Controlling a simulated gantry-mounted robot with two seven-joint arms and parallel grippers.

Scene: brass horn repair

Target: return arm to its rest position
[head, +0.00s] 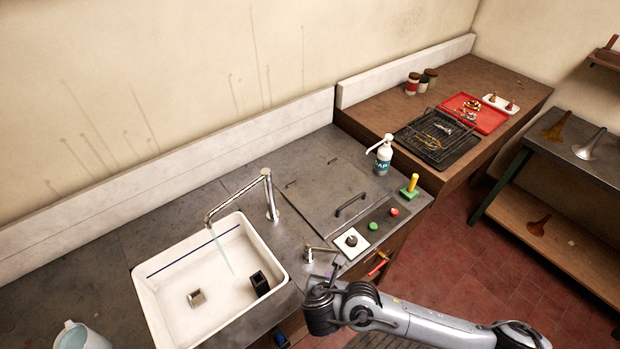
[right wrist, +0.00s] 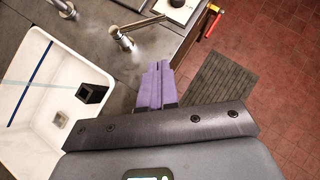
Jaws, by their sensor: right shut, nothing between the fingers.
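My right arm comes in from the lower right in the head view. Its gripper (head: 334,270) is over the counter's front edge, just right of the white sink (head: 283,262). In the right wrist view the purple fingers of the right gripper (right wrist: 158,66) are together with nothing between them. They point toward a small metal tap (right wrist: 122,36) at the counter edge, which also shows in the head view (head: 318,254). I cannot tell whether they touch it. My left gripper is not in view.
Water runs from the tall faucet (head: 268,192) into the sink, which holds a black block (head: 260,284). A soap bottle (head: 383,158), red and green buttons and a lidded panel (head: 320,190) lie behind. A rack (head: 436,140) stands farther back. Red floor is open at right.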

